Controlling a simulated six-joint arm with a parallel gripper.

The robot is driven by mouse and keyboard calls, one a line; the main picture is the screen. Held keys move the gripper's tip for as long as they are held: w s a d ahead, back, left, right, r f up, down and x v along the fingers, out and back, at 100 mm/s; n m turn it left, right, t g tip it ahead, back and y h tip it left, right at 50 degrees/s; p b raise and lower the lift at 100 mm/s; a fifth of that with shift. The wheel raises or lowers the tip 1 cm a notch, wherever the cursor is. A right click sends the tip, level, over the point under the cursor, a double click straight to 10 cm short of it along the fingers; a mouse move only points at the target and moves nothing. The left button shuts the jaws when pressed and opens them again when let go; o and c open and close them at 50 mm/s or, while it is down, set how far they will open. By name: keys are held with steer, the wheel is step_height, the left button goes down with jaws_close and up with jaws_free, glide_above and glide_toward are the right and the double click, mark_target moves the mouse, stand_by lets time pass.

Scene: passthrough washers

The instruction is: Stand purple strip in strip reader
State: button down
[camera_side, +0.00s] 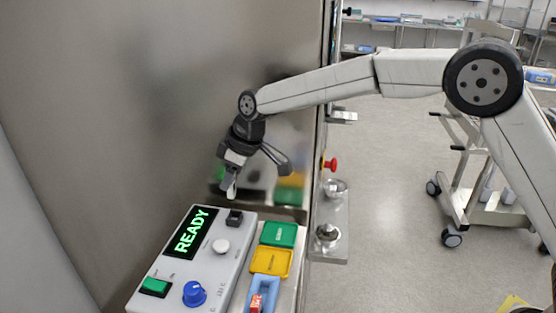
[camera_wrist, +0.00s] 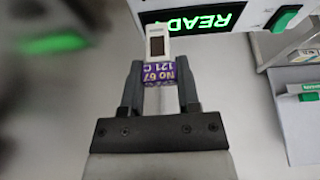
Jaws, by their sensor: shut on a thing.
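My gripper (camera_wrist: 160,80) is shut on the purple strip (camera_wrist: 158,74), its jaws on either side of the purple label with white print. A white end with a dark window extends beyond the label in the wrist view. In the side view my gripper (camera_side: 230,188) points down with the pale strip end below it, above the back of the strip reader (camera_side: 222,270). The reader is a light grey box with a lit green READY display (camera_side: 191,233). A small dark block (camera_side: 234,217) sits at its back right, below and apart from the strip. Its opening is not clear.
Green (camera_side: 278,235), yellow (camera_side: 271,261) and blue (camera_side: 259,287) trays stand right of the reader; a red-marked item (camera_side: 256,302) lies in the blue one. The reader has a blue knob (camera_side: 194,293) and green switch (camera_side: 155,287). A steel wall (camera_side: 150,100) rises behind.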

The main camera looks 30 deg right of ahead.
steer(key=shift+f, duration=1.3)
steer(key=shift+f, duration=2.3)
stand_by(1.2)
stand_by(0.5)
jaws_free()
steer(key=shift+r, duration=0.1)
steer(key=shift+r, duration=3.95)
